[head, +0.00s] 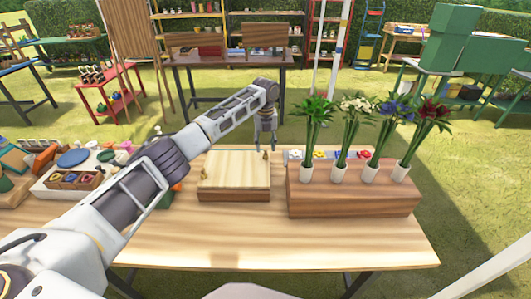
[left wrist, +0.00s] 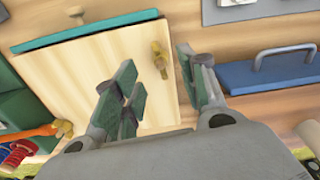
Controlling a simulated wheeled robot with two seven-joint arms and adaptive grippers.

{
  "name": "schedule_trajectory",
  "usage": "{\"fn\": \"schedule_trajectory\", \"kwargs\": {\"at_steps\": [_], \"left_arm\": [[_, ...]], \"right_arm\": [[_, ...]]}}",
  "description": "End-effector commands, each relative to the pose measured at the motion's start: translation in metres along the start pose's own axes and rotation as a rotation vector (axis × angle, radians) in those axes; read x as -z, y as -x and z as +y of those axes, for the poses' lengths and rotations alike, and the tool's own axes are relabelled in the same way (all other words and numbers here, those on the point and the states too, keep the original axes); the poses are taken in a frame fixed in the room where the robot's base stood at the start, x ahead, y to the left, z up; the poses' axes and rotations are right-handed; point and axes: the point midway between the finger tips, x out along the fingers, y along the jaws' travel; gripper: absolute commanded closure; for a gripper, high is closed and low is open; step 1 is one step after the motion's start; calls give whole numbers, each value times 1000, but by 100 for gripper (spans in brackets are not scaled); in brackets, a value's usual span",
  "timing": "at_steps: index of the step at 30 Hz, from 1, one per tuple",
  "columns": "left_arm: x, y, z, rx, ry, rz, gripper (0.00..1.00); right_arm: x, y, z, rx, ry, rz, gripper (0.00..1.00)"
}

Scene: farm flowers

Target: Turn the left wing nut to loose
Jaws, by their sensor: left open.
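A pale wooden press (head: 235,170) lies on the table, left of the flower stand. In the head view, a small brass wing nut (head: 208,178) sits at its left side and another small one at its right side. My left gripper (head: 266,147) hangs by the press's far right corner, pointing down. In the left wrist view its fingers (left wrist: 165,85) are apart and empty, with one brass wing nut (left wrist: 160,58) showing between and beyond them. A second wing nut (left wrist: 62,128) shows at the press's lower left edge. I cannot match these nuts between views. My right gripper is not in view.
A wooden stand (head: 350,192) with several potted flowers stands right of the press. A white tray (head: 62,182) and clutter lie at the left. A blue piece with a handle (left wrist: 270,75) lies beside the press. The table front (head: 270,240) is clear.

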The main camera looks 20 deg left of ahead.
Motion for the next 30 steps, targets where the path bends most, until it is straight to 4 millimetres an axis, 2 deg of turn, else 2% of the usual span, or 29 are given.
{"fn": "schedule_trajectory", "kwargs": {"at_steps": [3, 9, 15, 23, 26, 30], "left_arm": [[1, -16, 0, -1, -1, 1, 58], [0, -36, 0, -1, 0, 1, 58], [1, -45, 0, -1, -1, 0, 58], [0, -45, 0, -1, -1, 0, 58], [0, -45, 0, -1, -1, 0, 67], [0, -45, 0, -1, -1, 0, 85]], "right_arm": [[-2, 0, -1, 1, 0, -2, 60], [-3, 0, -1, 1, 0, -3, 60], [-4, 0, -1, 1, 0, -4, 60], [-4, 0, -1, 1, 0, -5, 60], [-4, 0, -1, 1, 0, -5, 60], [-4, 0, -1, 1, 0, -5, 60]]}}
